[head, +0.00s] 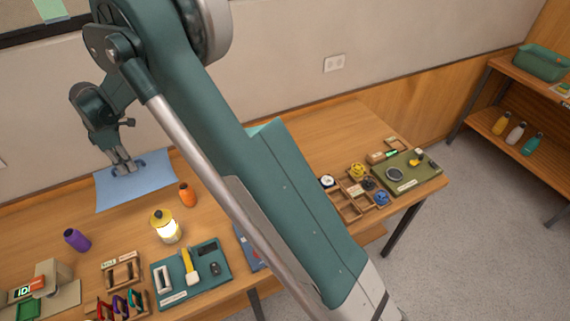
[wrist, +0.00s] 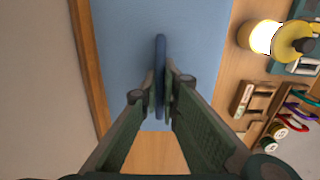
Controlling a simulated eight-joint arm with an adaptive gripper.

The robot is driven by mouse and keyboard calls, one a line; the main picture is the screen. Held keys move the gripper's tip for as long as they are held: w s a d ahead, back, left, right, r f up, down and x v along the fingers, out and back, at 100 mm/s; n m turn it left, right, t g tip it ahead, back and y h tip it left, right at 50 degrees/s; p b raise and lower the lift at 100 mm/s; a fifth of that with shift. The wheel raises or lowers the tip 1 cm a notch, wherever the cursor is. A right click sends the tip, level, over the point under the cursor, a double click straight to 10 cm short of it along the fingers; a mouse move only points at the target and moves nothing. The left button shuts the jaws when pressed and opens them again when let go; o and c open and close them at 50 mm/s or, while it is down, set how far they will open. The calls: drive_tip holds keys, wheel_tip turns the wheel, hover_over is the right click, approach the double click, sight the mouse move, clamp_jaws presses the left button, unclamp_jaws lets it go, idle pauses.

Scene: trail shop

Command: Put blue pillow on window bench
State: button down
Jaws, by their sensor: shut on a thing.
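My gripper (head: 122,170) is at the left, low over a flat light-blue mat (head: 160,187) on the wooden table. It is shut on a slim, darker blue thing (wrist: 160,60), seen edge-on between the fingertips in the wrist view. I cannot tell whether this thing is the blue pillow, or whether it touches the mat. The mat also shows in the wrist view (wrist: 205,50), under the fingers. I can make out no clear pillow shape and no window bench; my arm hides the middle of the head view.
A lit yellow lantern (head: 166,226), an orange bottle (head: 187,195) and a purple bottle (head: 76,240) stand near the mat. A teal tray (head: 217,268) and a rack of coloured clips (head: 120,304) lie in front. A shelf (head: 521,133) stands at the right. The wall is close behind.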

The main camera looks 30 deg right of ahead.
sight(150, 162)
drive_tip(key=d, duration=0.2)
drive_tip(key=d+f+b, duration=0.1)
drive_tip(key=d, duration=0.2)
drive_tip(key=w+d+f, duration=0.1)
drive_tip(key=d, duration=0.1)
drive_tip(key=shift+w+d+b, duration=0.1)
drive_tip(key=shift+d+b, duration=0.15)
drive_tip(key=shift+b, duration=0.15)
drive_tip(key=s+d+f+m, duration=0.15)
drive_tip(key=d+m, duration=0.75)
drive_tip(key=d, duration=1.3)
drive_tip(key=d+f+m, duration=0.2)
drive_tip(key=d+m, duration=0.6)
drive_tip(key=d, duration=1.4)
drive_tip(key=s+d+r+p, duration=0.1)
drive_tip(key=d+r+p, duration=0.1)
drive_tip(key=d, duration=1.6)
drive_tip(key=s+d+r+m+p, duration=0.1)
drive_tip(key=d+r, duration=0.4)
drive_tip(key=d, duration=1.3)
drive_tip(key=shift+s+p, duration=0.15)
drive_tip(key=shift+p, duration=0.25)
drive_tip(key=shift+f, duration=0.15)
wheel_tip(150, 162, down, 6)
drive_tip(key=shift+f, duration=0.15)
drive_tip(key=shift+f+p, duration=0.35)
drive_tip(key=shift+f, duration=1.4)
